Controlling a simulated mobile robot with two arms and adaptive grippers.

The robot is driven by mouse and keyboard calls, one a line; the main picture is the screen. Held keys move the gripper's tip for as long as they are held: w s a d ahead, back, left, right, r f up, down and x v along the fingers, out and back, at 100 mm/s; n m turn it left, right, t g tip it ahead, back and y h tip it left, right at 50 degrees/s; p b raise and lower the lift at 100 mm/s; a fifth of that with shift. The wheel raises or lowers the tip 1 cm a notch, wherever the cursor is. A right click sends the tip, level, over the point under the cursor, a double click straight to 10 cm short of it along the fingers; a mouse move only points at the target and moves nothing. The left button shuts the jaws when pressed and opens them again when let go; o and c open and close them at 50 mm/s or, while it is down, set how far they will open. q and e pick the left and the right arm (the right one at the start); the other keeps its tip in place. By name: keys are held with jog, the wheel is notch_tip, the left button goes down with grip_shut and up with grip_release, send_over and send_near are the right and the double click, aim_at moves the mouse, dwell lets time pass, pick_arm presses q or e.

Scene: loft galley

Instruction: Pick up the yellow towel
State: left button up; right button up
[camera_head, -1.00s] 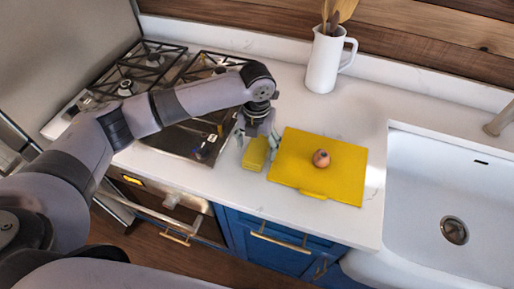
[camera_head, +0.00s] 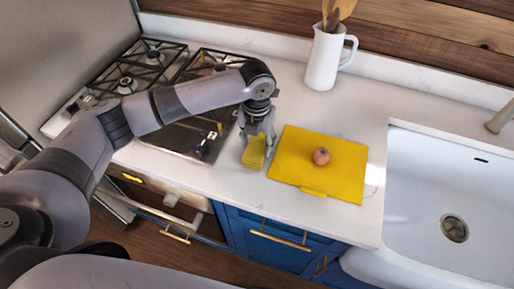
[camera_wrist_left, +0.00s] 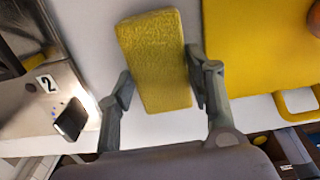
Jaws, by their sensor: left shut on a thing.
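The yellow towel (camera_head: 254,152) is a small folded block on the white counter, between the stove and a yellow cutting board. In the left wrist view the yellow towel (camera_wrist_left: 155,60) shows a rough, fuzzy surface and lies between the two fingers. My left gripper (camera_head: 257,143) reaches down over it from above and is shut on it. In the left wrist view my left gripper (camera_wrist_left: 160,90) has a finger on each side of the towel. Whether the towel is clear of the counter I cannot tell. My right gripper is not in view.
The yellow cutting board (camera_head: 343,184) lies just right of the towel, with a round brownish item (camera_head: 321,156) on it. A gas stove (camera_head: 187,139) is at left, a white sink (camera_head: 415,190) at right. A white pitcher (camera_head: 323,62) with utensils stands behind.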

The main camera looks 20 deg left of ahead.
aim_at(257, 146)
pick_arm(q)
notch_tip(257, 146, up, 20)
jog(key=b, duration=0.3)
dwell(0.4)
